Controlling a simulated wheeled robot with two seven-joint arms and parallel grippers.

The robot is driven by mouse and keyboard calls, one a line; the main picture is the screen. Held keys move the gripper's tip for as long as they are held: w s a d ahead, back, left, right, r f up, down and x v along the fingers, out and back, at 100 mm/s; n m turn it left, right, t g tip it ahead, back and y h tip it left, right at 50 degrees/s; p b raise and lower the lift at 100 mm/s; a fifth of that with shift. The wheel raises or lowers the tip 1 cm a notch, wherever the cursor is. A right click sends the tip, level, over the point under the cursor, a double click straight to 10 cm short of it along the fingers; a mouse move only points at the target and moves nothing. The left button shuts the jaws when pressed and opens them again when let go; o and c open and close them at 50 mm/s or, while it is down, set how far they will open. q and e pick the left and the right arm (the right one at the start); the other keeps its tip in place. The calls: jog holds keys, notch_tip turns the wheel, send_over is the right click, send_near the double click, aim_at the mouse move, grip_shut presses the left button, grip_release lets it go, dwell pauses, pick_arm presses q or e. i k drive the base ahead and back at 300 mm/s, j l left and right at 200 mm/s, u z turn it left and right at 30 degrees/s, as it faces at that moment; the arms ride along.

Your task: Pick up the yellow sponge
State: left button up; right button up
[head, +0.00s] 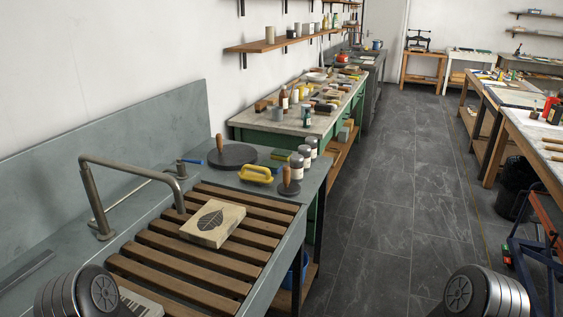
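A bright yellow block-like thing (256,174) lies on the grey sink counter beyond the wooden slats. Its raised upper part looks like a handle, so I cannot tell for sure if it is the sponge. A small flat green piece (281,155) lies just behind it to the right; its details are too small to read. Neither gripper is in view. Only rounded dark parts of my own arms show at the bottom left and bottom right corners, well short of the yellow thing.
A dark round slab (232,157) with a wooden knob, a wooden-handled tool (288,186) and jars (297,166) stand around the yellow thing. A leaf-print block (213,223) lies on the slats (190,262). A bent tap (135,170) rises at left. The floor aisle (385,210) is clear.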

aim_at(279, 154)
jog(key=i+l+z, duration=0.35)
jog(key=i, duration=0.15)
jog(key=i+z, duration=0.35)
jog(key=i+l, duration=0.1)
jog(key=i, duration=0.95)
jog(key=i+l, duration=0.15)
jog(key=i, duration=0.9)
jog(key=i+l+u, duration=0.15)
jog(key=i+u, duration=0.35)
jog(key=i+l+u, duration=0.3)
jog(key=u, duration=0.15)
jog(key=i+l+u, duration=0.75)
jog(key=l+u, duration=0.2)
jog(key=l, duration=0.15)
jog(key=i+l+u, duration=0.15)
jog(key=l+u, duration=0.35)
jog(key=l, duration=0.15)
